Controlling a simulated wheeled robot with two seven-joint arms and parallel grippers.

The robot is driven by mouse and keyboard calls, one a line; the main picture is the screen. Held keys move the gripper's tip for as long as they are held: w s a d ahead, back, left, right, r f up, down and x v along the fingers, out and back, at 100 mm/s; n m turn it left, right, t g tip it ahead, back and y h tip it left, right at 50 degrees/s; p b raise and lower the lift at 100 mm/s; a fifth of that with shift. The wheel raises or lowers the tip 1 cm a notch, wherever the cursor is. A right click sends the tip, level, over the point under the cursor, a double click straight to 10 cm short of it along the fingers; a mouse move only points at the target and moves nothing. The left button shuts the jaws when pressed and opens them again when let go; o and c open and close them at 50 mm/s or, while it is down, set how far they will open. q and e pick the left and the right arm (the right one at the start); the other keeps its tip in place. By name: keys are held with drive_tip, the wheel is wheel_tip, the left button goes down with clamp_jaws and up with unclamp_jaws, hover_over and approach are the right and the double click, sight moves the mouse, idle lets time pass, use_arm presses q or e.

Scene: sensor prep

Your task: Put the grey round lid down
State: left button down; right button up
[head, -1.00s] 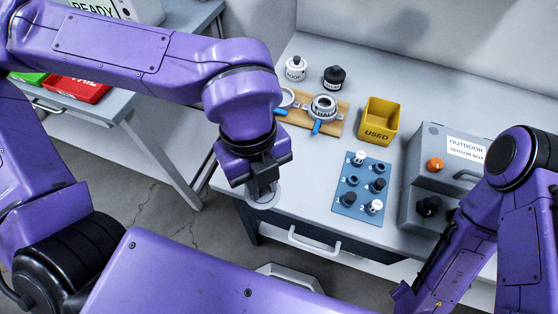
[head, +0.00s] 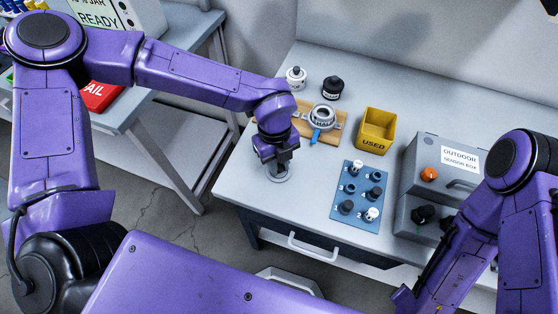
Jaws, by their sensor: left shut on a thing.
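The grey round lid (head: 286,179) is in the grip of my left gripper (head: 278,165), which is shut on it and points down. The lid is flat, just over or on the left front part of the grey worktop (head: 300,205). I cannot tell whether it touches. The gripper hides the lid's middle. My right arm is at the lower right, its gripper out of view.
A wooden board (head: 328,136) with a grey ring fixture (head: 322,117) and a blue handle is behind. White (head: 296,78) and black (head: 333,89) jars stand at the back. A yellow USED bin (head: 379,130), blue plug panel (head: 346,205) and grey sensor box (head: 425,187) are to the right.

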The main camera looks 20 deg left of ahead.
use_arm(q)
drive_tip(key=shift+s+f, duration=0.1)
drive_tip(key=shift+f, duration=0.05)
drive_tip(key=c, duration=1)
unclamp_jaws()
drive_tip(key=r, duration=0.8)
drive_tip(key=w+a+r, duration=0.1)
drive_tip(key=r, duration=0.3)
drive_tip(key=shift+r, duration=0.25)
